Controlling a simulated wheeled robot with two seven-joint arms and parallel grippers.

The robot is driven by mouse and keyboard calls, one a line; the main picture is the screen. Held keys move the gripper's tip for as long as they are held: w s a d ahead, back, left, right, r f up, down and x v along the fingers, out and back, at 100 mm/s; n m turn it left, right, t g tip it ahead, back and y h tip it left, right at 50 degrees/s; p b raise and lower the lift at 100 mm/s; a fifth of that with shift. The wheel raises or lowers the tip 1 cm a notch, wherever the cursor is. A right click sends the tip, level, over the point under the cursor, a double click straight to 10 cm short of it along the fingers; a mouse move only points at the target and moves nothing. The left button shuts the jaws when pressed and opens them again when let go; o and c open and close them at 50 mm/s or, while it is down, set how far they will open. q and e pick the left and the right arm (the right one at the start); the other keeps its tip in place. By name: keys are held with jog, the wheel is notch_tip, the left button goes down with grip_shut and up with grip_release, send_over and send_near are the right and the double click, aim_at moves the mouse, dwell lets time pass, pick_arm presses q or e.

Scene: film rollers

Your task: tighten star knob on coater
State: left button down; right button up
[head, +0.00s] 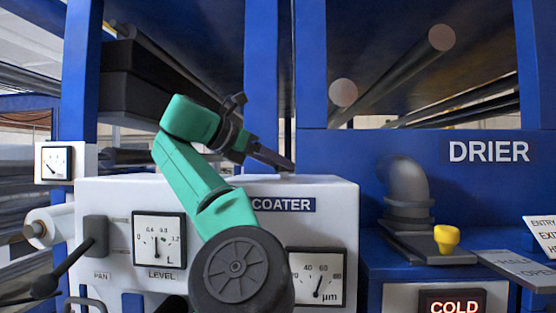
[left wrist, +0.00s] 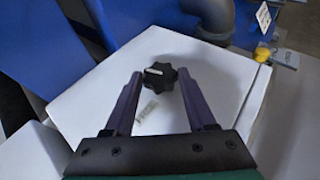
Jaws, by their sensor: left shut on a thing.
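The coater (head: 337,212) is a white box with a COATER label, a LEVEL gauge and a µm gauge on its front. The black star knob (left wrist: 160,78), with a pale mark on it, is on the coater's white top (left wrist: 225,80). My left gripper (head: 288,166) reaches over the coater's top from the left. In the left wrist view its two fingers (left wrist: 159,80) are shut on the star knob, one on each side. In the head view I cannot make out the knob at the fingertips. My right gripper is not in view.
The blue drier (head: 470,190) stands to the right, with a grey pipe elbow (head: 405,185) and a yellow knob (head: 446,238). A black lever (head: 70,265) juts out at the coater's left. Blue posts (head: 263,80) and rollers (head: 400,65) are behind and above.

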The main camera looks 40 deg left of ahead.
pick_arm(q)
jog(key=shift+a+r+m+g+h+p, duration=0.15)
jog(key=shift+m+h+p, duration=0.15)
jog(key=shift+m+h, duration=0.25)
jog(key=shift+a+m+g+h+p, duration=0.15)
jog(key=shift+m+h+p, duration=0.15)
jog(key=shift+m+h, duration=0.25)
jog(key=shift+c, duration=1.1)
grip_release()
jog(key=v, duration=1.4)
jog(key=shift+a, duration=0.25)
jog(key=shift+s, duration=0.15)
